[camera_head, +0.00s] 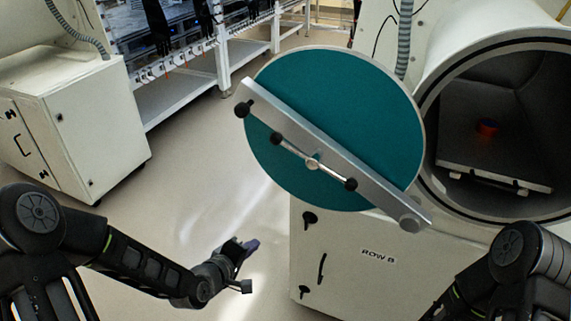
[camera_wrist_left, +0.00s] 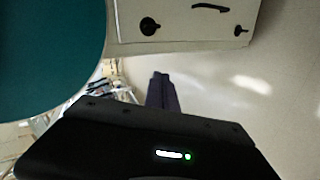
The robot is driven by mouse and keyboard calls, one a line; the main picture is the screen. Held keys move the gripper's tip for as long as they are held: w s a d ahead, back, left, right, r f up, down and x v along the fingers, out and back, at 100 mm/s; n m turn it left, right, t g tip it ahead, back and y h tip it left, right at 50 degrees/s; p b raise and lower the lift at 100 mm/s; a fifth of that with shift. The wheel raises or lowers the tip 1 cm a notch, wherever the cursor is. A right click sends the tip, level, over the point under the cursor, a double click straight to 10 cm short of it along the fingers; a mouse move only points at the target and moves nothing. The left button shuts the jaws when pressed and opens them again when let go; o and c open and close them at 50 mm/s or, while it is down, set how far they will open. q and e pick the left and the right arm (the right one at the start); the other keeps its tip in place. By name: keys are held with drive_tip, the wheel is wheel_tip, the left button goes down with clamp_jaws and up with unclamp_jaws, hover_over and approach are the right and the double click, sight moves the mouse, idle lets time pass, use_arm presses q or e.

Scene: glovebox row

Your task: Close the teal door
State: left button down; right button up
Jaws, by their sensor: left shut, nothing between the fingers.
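The round teal door (camera_head: 345,110) stands wide open, swung out to the left of the round port opening (camera_head: 500,120) in the head view. A grey metal bar (camera_head: 330,150) crosses it, with a handle (camera_head: 313,162) ending in black knobs. The bar's hinge end is at its lower right, beside the port rim. My left gripper (camera_head: 249,247) is below and left of the door, apart from it, shut and empty. In the left wrist view the door (camera_wrist_left: 45,50) fills the upper left, and the shut fingers (camera_wrist_left: 161,90) show at the centre. My right gripper is out of view.
The white cabinet marked ROW B (camera_head: 375,257) stands under the port. A tray (camera_head: 490,175) and a small orange object (camera_head: 487,127) are inside the port. Another white cabinet (camera_head: 75,130) and a rack (camera_head: 185,95) stand at left. The floor between is clear.

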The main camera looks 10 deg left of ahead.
use_arm(q)
drive_tip(key=w+r+n+t+h, duration=0.1)
drive_tip(key=w+r+n+t, duration=0.35)
drive_tip(key=r, duration=0.55)
drive_tip(key=n+t+h, duration=0.3)
drive_tip(key=n, duration=0.6)
approach(282, 148)
drive_tip(key=s, duration=0.4)
drive_tip(key=shift+s+a+r+g+b, duration=0.1)
drive_tip(key=shift+a+r+g+b, duration=0.15)
drive_tip(key=shift+a+r+b, duration=0.15)
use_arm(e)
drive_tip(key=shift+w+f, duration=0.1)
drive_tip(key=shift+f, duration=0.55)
use_arm(q)
drive_tip(key=shift+d, duration=0.1)
drive_tip(key=p+x, duration=0.2)
drive_tip(key=x, duration=0.8)
drive_tip(key=shift+r, duration=0.1)
drive_tip(key=shift+s+d+r+p, duration=0.1)
drive_tip(key=shift+d+r+p, duration=0.15)
drive_tip(key=shift+r, duration=0.35)
drive_tip(key=shift+d+r+p, duration=0.25)
drive_tip(key=shift+d+r, duration=0.05)
drive_tip(key=shift+r, duration=0.3)
drive_tip(key=shift+s+d+r, duration=0.1)
drive_tip(key=shift+d+r, duration=0.2)
drive_tip(key=shift+r, duration=0.1)
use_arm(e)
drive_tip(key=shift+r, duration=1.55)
